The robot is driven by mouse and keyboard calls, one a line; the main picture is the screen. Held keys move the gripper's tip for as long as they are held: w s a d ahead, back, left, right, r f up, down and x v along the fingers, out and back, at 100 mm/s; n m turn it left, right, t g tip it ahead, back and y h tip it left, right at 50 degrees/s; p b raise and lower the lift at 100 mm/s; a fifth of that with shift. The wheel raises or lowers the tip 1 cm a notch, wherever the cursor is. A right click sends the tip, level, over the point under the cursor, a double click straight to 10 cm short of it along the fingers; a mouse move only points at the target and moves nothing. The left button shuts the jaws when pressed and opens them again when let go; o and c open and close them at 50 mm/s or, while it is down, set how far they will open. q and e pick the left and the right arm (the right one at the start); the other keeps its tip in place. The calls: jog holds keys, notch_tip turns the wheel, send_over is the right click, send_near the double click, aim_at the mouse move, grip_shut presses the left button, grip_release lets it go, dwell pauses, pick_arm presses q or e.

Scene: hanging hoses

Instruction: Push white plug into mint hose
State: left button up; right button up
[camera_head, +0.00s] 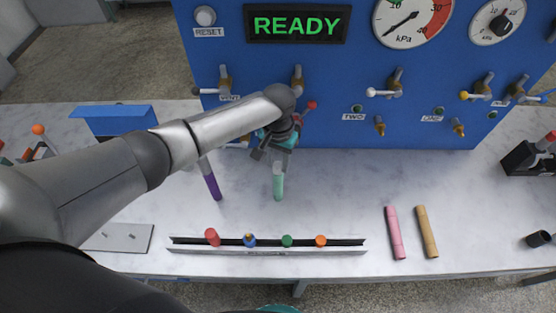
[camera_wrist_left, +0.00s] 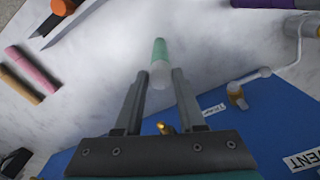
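The mint hose (camera_head: 278,188) hangs in front of the blue panel, just below my left gripper. It also shows in the left wrist view (camera_wrist_left: 159,48), pointing away from the gripper. The white plug (camera_wrist_left: 160,75) is a pale cylinder in line with the near end of the mint hose and meets it.
A purple hose (camera_head: 211,186) hangs to the left. A rack (camera_head: 268,251) with several coloured plugs stands in front. Pink (camera_head: 395,232) and tan (camera_head: 427,231) tubes lie at right. Valves, including a red-knobbed lever (camera_head: 311,105), project from the panel close to the gripper.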

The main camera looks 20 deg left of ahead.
aim_at(278, 165)
pick_arm(q)
jog(key=o, duration=0.4)
notch_tip(278, 165, up, 15)
jog(key=shift+r, duration=0.15)
dwell(0.5)
dwell(0.4)
